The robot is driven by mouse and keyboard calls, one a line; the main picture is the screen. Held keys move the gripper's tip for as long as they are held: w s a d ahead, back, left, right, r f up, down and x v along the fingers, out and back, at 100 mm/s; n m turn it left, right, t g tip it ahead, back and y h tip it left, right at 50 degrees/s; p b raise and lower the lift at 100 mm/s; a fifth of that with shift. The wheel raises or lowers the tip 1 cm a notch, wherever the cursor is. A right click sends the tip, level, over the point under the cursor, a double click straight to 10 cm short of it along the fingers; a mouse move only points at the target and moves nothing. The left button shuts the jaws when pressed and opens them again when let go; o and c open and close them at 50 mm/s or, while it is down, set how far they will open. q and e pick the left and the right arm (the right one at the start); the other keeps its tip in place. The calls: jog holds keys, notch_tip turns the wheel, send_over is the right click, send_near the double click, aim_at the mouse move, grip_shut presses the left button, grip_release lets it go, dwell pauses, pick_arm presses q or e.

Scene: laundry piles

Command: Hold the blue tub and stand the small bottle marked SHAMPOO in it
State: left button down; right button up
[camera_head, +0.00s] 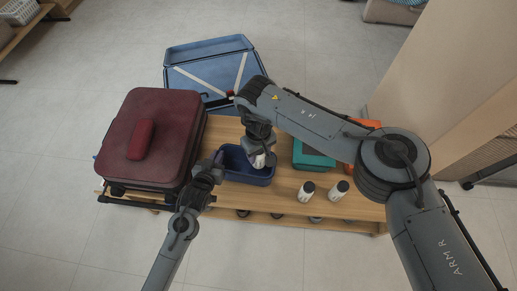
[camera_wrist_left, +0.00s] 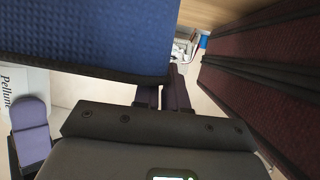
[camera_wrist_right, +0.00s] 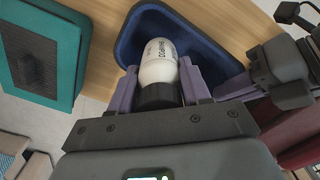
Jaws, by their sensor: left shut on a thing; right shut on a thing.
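The blue tub (camera_head: 232,175) sits on the wooden table, right of the dark red suitcase. My left gripper (camera_head: 216,166) is shut on its left rim; the tub's textured blue wall (camera_wrist_left: 90,35) fills the upper left of the left wrist view. My right gripper (camera_head: 260,150) is over the tub, shut on a white bottle (camera_head: 258,161) with a black cap. In the right wrist view this bottle (camera_wrist_right: 158,62) is between the fingers, cap toward the gripper, body over the tub's inside (camera_wrist_right: 195,45). Its label appears to read SHAMPOO. Whether its base touches the tub floor is hidden.
Two more white bottles with dark caps (camera_head: 307,192) (camera_head: 338,190) stand on the table right of the tub. A teal case (camera_head: 314,158) and an orange item (camera_head: 371,124) lie behind them. The dark red suitcase (camera_head: 165,115) fills the table's left end. An open blue case (camera_head: 205,50) lies beyond.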

jog(key=shift+f, duration=3.75)
jog(key=o, duration=1.2)
jog(key=shift+f, duration=0.1)
jog(key=shift+r, duration=4.55)
